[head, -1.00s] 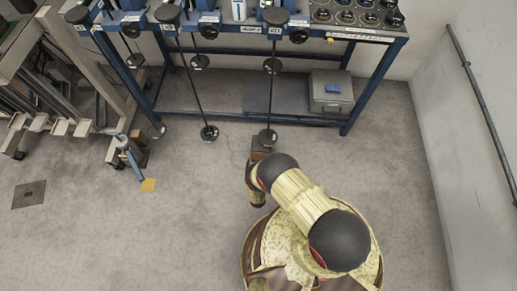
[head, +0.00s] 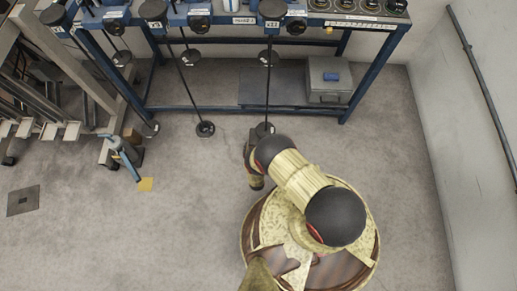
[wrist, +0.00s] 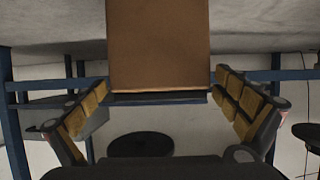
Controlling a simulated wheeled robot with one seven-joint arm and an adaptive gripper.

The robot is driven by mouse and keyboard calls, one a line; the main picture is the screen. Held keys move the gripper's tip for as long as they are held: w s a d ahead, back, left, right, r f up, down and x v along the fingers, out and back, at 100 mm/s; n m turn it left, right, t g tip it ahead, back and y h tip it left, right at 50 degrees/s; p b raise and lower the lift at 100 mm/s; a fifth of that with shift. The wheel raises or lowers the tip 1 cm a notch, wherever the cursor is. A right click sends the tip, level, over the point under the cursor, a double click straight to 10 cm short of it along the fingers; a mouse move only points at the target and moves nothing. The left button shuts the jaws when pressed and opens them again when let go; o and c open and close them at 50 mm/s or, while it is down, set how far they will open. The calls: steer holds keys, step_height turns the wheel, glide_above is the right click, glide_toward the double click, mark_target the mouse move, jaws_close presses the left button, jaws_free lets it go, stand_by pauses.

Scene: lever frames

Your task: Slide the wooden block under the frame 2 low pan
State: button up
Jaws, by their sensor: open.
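The wooden block (wrist: 158,45) is a brown box at the top middle of the wrist view, which shows the floor uppermost. My gripper (wrist: 160,84) is open, with a yellow-padded finger on each side of the block and visible gaps between. In the head view my arm mostly hides the block and gripper. Low dark round pans hang on rods: one (head: 264,128) just beyond my arm and another (head: 205,128) to its left. A dark disc (wrist: 140,145) also shows beyond the block in the wrist view. I cannot read which pan belongs to frame 2.
A blue steel frame (head: 348,98) stands at the back, with a grey box (head: 330,80) under its right end. A wall closes the right side; the front-left floor is clear.

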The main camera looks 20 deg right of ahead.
steer(key=shift+b+x, duration=1)
steer(key=shift+x, duration=1.95)
steer(key=shift+c, duration=0.8)
steer(key=c, duration=1.4)
